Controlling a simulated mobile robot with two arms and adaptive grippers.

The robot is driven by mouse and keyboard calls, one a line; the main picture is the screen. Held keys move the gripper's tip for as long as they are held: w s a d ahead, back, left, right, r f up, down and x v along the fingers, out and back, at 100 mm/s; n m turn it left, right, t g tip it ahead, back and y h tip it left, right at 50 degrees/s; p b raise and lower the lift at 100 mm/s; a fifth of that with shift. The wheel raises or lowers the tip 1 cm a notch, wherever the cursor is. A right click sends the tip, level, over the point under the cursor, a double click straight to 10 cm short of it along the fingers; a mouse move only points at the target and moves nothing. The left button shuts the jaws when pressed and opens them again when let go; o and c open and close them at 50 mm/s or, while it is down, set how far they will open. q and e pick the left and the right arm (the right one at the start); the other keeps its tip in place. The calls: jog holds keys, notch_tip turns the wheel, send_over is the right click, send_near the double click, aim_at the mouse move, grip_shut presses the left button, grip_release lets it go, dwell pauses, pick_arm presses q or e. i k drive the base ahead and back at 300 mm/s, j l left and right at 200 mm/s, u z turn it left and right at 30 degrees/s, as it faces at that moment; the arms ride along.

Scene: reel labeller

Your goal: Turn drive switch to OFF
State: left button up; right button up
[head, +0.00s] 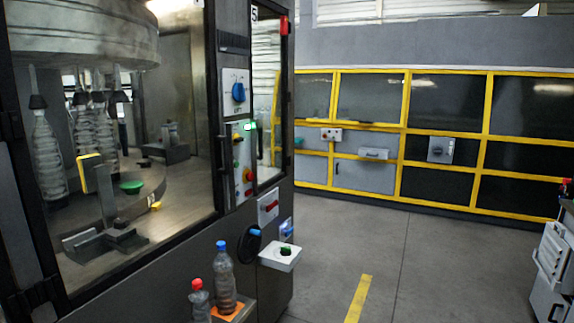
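The machine's right post carries several controls, and their labels are too small to read, so I cannot tell for sure which is the drive switch. A blue rotary knob (238,93) sits on a light plate high on the post. Below it is a panel (243,160) with a lit green display and small coloured buttons, including a red one (248,175). Lower down is a white plate with a red handle (271,205). A green-topped knob (286,251) stands on a white box jutting out. Neither of my grippers is in view.
A black wheel with a blue handle (251,241) is beside the white box. Two bottles, one blue-capped (224,280) and one red-capped (200,300), stand at the machine's front. The grey floor (425,270) is open to the right. A cabinet (552,265) stands at the right edge.

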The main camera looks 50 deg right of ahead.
aim_at(237, 139)
jog(key=z, duration=1.35)
jog(key=i+l+z, duration=0.6)
jog(key=i, duration=0.35)
jog(key=i+l+z, duration=0.15)
jog(key=i+z, duration=0.15)
jog(key=i, duration=0.15)
jog(key=i+z, duration=0.25)
jog(key=i, duration=0.25)
jog(key=i+l+u, duration=0.1)
jog(key=i+u, duration=0.3)
jog(key=i+l+u, duration=0.35)
jog(key=i, duration=0.15)
jog(key=i+l+u, duration=0.25)
jog(key=i+u, duration=0.15)
